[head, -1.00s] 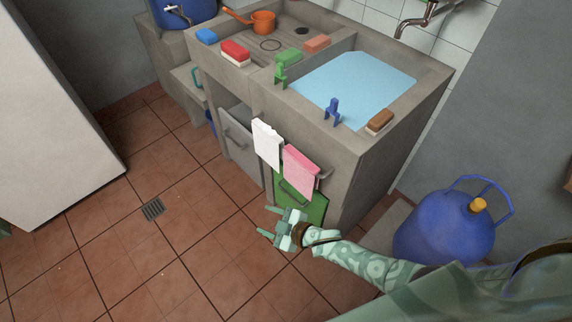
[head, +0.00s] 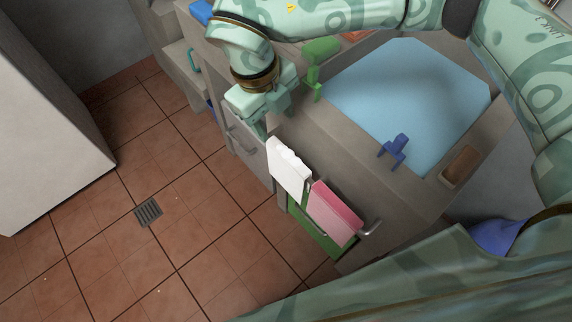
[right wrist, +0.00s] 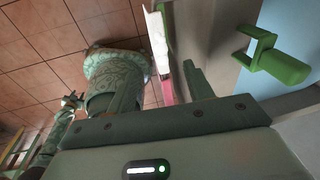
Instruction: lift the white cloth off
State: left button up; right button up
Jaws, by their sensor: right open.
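The white cloth (head: 289,165) hangs over a rail on the sink's front, left of a pink cloth (head: 334,210). My right gripper (head: 262,118) is just above and left of the white cloth's upper end in the head view. It points down, open and empty, apart from the cloth as far as I can tell. In the right wrist view the white cloth (right wrist: 156,38) is a thin edge-on strip beyond the fingers, with a bit of pink cloth (right wrist: 163,78) below it. What looks like my left gripper (right wrist: 71,101) is small at the left there; its jaws are unclear.
The concrete sink holds a blue water surface (head: 410,95). The tiled floor (head: 190,200) is clear.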

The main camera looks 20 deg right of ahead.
jog(key=b, duration=0.2)
send_over(288, 156)
jog(key=w+a, duration=0.1)
notch_tip(288, 156, down, 6)
jog(key=shift+f, duration=0.1)
jog(key=shift+s+f, duration=0.1)
jog(key=shift+f, duration=0.7)
jog(key=f+b, duration=0.2)
jog(key=f, duration=0.2)
jog(key=shift+s+d+b, duration=0.3)
jog(key=shift+d+b, duration=0.05)
jog(key=shift+b, duration=0.05)
jog(key=shift+f, duration=0.25)
pick_arm(q)
jog(key=shift+g, duration=0.3)
jog(key=f, duration=0.4)
jog(key=shift+s+a+f, duration=0.1)
jog(key=shift+s+a, duration=0.2)
pick_arm(e)
jog(key=shift+r, duration=0.2)
